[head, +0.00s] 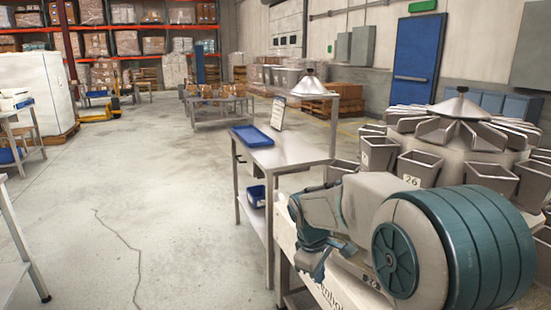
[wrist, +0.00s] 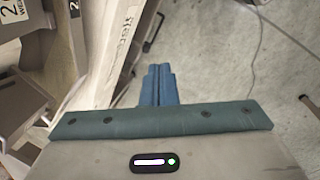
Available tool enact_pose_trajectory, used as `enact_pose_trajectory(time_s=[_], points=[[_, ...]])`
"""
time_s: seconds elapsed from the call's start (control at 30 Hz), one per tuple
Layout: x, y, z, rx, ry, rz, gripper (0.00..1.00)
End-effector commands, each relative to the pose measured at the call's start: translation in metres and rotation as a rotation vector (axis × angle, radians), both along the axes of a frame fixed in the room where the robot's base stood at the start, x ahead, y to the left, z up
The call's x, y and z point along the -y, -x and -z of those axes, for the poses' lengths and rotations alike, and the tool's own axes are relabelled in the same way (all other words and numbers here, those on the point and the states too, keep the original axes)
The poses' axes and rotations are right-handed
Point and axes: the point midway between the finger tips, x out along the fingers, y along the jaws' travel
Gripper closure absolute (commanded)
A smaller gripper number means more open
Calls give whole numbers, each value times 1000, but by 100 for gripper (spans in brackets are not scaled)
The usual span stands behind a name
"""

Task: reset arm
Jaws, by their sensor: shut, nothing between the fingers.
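My arm is folded at the lower right of the head view, in front of the multihead weigher. My gripper (head: 318,262) hangs at the end of it, pointing down beside the steel table. In the wrist view my gripper (wrist: 158,84) shows its two blue fingers together, with nothing between them. Below the fingertips the wrist view shows grey concrete floor and a pale lettered panel close to the left.
A steel table (head: 285,157) with a blue tray (head: 252,136) stands close by at centre. The weigher (head: 440,150) with its several buckets fills the right. A white wrapped pallet (head: 35,95) stands at left. Open floor (head: 150,200) lies left of the table.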

Motion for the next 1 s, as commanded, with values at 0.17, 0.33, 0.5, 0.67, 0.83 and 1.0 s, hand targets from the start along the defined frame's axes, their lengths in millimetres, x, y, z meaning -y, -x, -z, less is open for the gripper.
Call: enact_pose_trajectory(time_s=[0.17, 0.33, 0.5, 0.67, 0.83, 1.0], points=[[19, 58, -61, 64, -67, 223, 100], [33, 113, -98, 119, -144, 439, 100], [41, 166, -122, 164, -228, 652, 100], [45, 204, -132, 192, -296, 809, 100], [45, 222, -133, 204, -336, 892, 100], [45, 225, -131, 205, -342, 908, 100]])
